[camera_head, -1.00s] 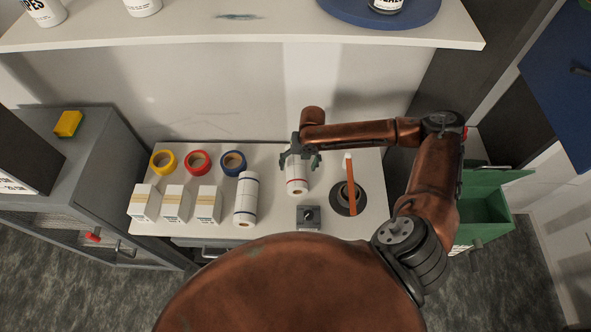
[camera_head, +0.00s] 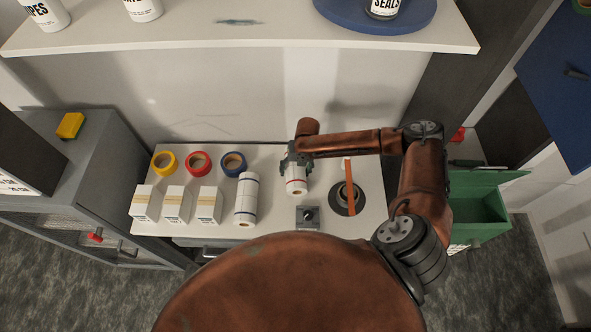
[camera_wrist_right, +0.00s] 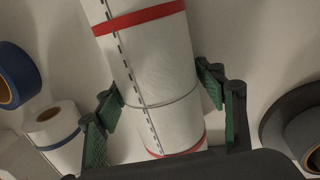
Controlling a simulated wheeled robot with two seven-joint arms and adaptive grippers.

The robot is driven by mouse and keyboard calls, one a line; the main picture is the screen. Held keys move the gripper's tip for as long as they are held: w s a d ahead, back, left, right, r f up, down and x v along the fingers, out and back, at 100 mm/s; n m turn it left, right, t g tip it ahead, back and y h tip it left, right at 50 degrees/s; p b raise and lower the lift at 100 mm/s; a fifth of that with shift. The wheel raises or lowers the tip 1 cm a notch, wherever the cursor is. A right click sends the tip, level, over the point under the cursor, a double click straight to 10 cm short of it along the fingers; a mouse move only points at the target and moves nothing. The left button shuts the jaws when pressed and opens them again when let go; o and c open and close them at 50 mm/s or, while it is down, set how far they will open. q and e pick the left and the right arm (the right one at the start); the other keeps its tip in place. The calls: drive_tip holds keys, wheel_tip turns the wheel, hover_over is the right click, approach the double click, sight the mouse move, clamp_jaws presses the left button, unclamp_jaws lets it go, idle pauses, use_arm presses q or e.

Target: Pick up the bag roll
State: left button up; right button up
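A white roll with red stripes (camera_head: 296,184) lies on the white bench top. In the right wrist view the same roll (camera_wrist_right: 160,60) shows red bands and a dashed line, between green finger pads. My right gripper (camera_head: 296,163) reaches over its far part, with one finger on each side. A second white roll with blue stripes (camera_head: 246,199) lies to the left, partly visible in the right wrist view (camera_wrist_right: 52,128). My left gripper is out of view.
Yellow (camera_head: 164,163), red (camera_head: 198,163) and blue (camera_head: 232,164) tape rings lie at the back left, with white boxes (camera_head: 175,205) in front. A small grey block (camera_head: 307,217) and a dark round holder with an orange stick (camera_head: 350,186) are near the roll. A shelf (camera_head: 240,36) overhangs behind.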

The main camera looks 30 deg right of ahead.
drive_tip(key=c, duration=0.9)
drive_tip(key=shift+c, duration=0.9)
drive_tip(key=shift+r, duration=0.2)
